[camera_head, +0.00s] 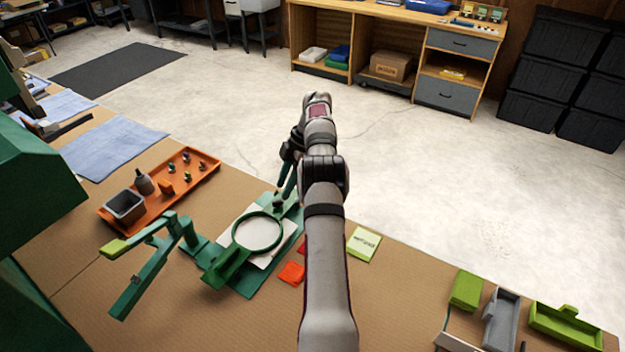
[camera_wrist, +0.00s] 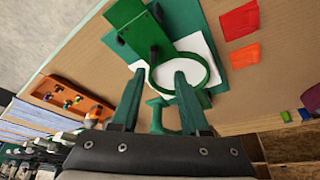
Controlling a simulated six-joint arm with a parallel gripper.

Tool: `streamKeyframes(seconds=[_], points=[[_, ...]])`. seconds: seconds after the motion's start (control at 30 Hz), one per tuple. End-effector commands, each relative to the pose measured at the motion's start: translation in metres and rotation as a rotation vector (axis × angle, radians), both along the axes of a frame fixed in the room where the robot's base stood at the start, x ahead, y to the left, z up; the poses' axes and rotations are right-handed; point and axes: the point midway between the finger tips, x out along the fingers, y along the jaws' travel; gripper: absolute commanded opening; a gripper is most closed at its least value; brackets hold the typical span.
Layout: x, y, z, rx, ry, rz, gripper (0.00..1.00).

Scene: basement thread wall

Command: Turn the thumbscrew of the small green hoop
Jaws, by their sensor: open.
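The small green hoop (camera_head: 281,235) lies over a white cloth on a green base in the head view. It also shows in the wrist view (camera_wrist: 207,73), its ring partly behind my fingers. A green block-shaped arm (camera_head: 226,270) joins the ring on its near-left side. A small dark knob (camera_wrist: 154,52) shows beside the ring in the wrist view; I cannot tell surely that it is the thumbscrew. My gripper (camera_wrist: 159,73) is open, its two green fingers apart over the hoop with nothing seen between them but hoop and cloth. I cannot tell whether they touch anything.
An orange tray (camera_head: 205,164) with a grey bin, a bottle and small spools lies left of the hoop. A green lever frame (camera_head: 150,275) stands at left. Red-orange patches (camera_head: 291,273) and a yellow-green card (camera_head: 363,245) lie right. Green and grey boxes sit at lower right.

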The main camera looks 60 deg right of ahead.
Motion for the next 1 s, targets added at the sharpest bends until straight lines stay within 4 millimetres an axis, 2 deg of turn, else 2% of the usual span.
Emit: streamKeyframes(seconds=[0.1, 0.2, 0.4, 0.53, 0.9, 0.97, 1.0], points=[[-0.036, -0.007, 0.023, -0.001, -0.001, -0.005, 0.45], [-0.061, -0.012, 0.038, -0.002, 0.000, -0.005, 0.45], [-0.092, -0.018, 0.056, -0.001, -0.001, -0.002, 0.45], [-0.098, -0.019, 0.059, -0.001, -0.001, 0.000, 0.45], [-0.097, -0.018, 0.059, 0.000, 0.000, 0.000, 0.45], [-0.092, -0.012, 0.064, 0.004, 0.009, -0.010, 0.45], [-0.083, -0.001, 0.072, 0.009, 0.027, -0.033, 0.45]])
